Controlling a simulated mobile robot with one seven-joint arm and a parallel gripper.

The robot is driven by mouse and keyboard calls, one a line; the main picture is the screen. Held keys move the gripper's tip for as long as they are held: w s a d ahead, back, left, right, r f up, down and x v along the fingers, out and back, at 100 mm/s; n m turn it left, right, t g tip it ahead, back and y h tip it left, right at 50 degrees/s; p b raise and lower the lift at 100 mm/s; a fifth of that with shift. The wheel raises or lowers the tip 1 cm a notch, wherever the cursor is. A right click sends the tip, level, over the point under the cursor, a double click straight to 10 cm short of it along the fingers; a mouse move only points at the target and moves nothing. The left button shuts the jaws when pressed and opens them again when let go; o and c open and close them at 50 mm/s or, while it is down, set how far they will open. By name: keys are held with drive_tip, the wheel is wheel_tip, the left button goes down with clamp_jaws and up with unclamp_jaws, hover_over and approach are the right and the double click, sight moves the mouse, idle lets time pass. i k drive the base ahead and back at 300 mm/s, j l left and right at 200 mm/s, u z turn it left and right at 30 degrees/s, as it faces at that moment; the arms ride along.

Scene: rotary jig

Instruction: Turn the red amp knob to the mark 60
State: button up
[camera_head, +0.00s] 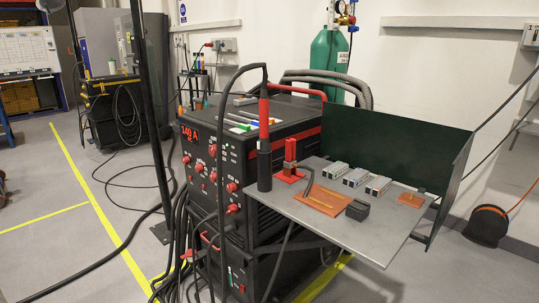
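The black welding machine (224,222) stands in the middle of the head view, its front panel facing left toward me. Several red knobs sit on the panel, among them an upper knob (213,150), a left knob (186,159) and a lower right knob (232,208). My gripper is not in view.
A grey work table (375,238) with small boxes and orange plates adjoins the machine's right side, with a dark green screen (400,150) behind. Black cables hang before the panel. A black post (150,100) stands to its left. A green gas cylinder (329,65) stands behind. Floor at left has cables.

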sight(213, 148)
drive_tip(key=i+j+u, duration=0.1)
drive_tip(key=i+u, duration=0.7)
drive_tip(key=k+j, duration=0.05)
drive_tip(key=k, duration=0.05)
